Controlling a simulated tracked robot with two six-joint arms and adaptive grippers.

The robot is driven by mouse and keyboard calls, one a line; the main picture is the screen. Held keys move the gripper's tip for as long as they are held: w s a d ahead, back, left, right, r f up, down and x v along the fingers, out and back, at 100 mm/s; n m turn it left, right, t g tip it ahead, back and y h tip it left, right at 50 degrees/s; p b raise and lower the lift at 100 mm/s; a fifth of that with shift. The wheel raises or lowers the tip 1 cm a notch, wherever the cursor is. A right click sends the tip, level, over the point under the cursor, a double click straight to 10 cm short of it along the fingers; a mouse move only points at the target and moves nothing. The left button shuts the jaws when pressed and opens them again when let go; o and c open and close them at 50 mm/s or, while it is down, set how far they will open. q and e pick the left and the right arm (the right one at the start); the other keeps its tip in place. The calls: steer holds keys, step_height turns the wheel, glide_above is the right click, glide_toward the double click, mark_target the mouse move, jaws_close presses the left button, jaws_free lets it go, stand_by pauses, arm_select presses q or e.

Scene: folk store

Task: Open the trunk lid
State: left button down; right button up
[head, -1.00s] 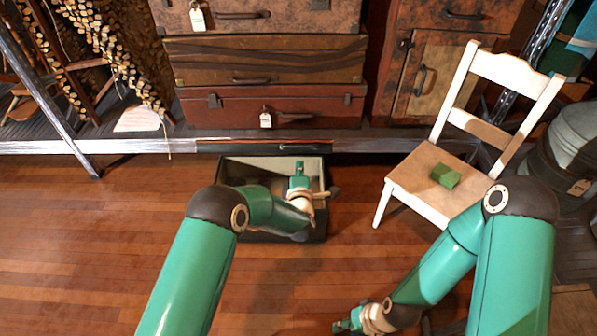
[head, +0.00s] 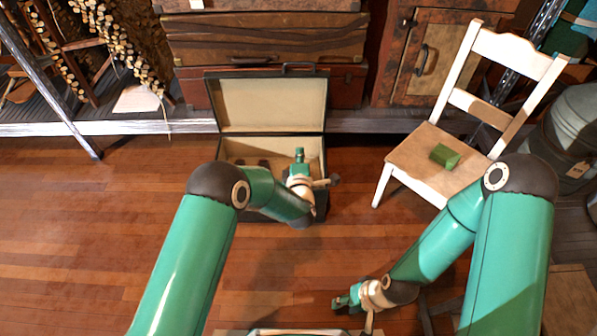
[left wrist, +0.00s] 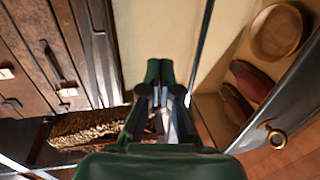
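The trunk (head: 235,150) stands on the floor in front of the shelf. Its lid (head: 270,104) is raised and leans back, with the cream lining facing me. My left gripper (head: 299,155) is over the right part of the trunk opening, below the lid in the head view. In the left wrist view its fingertips (left wrist: 159,70) are together, with nothing seen between them. That view also shows a round wooden bowl (left wrist: 276,32) and brown shoes (left wrist: 237,105) inside the trunk. My right gripper (head: 343,301) is low over the floor at the front; its fingers are too small to judge.
Stacked suitcases (head: 265,38) sit on the shelf (head: 390,122) behind the trunk. A white chair (head: 425,160) with a green block (head: 444,156) on its seat stands to the right. The wooden floor (head: 80,230) at left is clear.

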arm_select(q)
steer(key=f+p+v, duration=0.1)
steer(key=v, duration=0.7)
steer(key=shift+s+f, duration=0.3)
steer(key=shift+s, duration=0.15)
steer(key=a+f+n+g+y, duration=0.2)
steer(key=a+f+y, duration=0.1)
steer(key=a, duration=1.3)
steer(key=s+a+f+m+g+h, duration=0.3)
steer(key=s+f+m+g, duration=0.25)
steer(key=s, duration=0.35)
steer(key=s+d+f+m+g+h, duration=0.2)
steer(key=s+d+m+g, duration=0.15)
steer(key=s+m, duration=0.45)
steer(key=s+d+f+m+g+h, duration=0.1)
steer(key=s+d+m+g+h, duration=0.25)
steer(key=s, duration=0.85)
step_height(320, 180, up, 34)
steer(key=m+y+p, duration=0.1)
steer(key=p, duration=3.3)
steer(key=shift+a+p, duration=0.35)
